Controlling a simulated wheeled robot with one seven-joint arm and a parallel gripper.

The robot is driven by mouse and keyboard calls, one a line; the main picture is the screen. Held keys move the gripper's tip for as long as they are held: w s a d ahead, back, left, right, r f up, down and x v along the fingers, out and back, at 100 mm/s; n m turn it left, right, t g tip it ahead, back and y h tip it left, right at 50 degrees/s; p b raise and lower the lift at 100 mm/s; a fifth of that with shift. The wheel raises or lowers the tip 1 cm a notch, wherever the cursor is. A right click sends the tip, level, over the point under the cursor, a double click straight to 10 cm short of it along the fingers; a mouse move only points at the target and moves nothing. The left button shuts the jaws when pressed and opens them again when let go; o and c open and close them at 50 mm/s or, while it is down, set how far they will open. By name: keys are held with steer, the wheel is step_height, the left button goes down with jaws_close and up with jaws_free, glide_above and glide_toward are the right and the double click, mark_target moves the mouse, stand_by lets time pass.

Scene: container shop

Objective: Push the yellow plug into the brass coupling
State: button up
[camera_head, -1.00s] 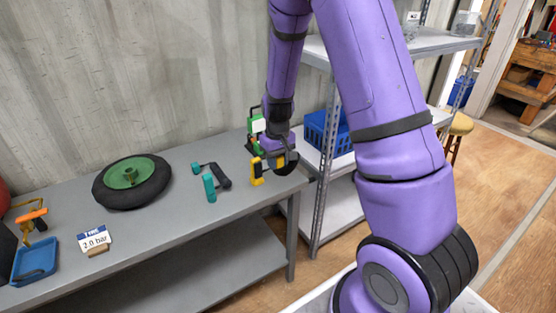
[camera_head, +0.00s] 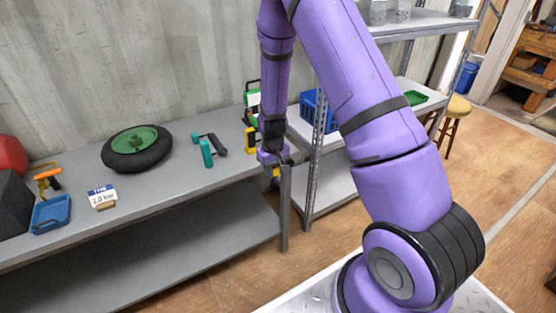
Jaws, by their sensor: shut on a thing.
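My gripper (camera_head: 272,158) is low over the right end of the grey bench, near its front corner, with the fingers pointing down. It is shut on a small yellow piece (camera_head: 276,171), likely the yellow plug, which shows just below the fingers. Most of that piece is hidden by the gripper. A yellow upright thing (camera_head: 250,140) stands on the bench just behind and left of my gripper, partly covered by my arm. I cannot pick out the brass coupling for certain in this view.
A green-hubbed wheel (camera_head: 137,148), a teal-and-black tool (camera_head: 208,150), a pressure sign (camera_head: 102,198), a blue tray (camera_head: 50,214) and an orange-handled tool (camera_head: 47,178) are on the bench (camera_head: 190,185). A metal shelf (camera_head: 330,140) stands close right of my gripper.

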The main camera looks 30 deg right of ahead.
steer(key=s+a+f, duration=0.1)
steer(key=a+f, duration=0.3)
steer(key=f, duration=0.9)
steer(key=shift+a+f, duration=0.15)
steer(key=shift+f, duration=0.05)
steer(key=shift+a, duration=0.1)
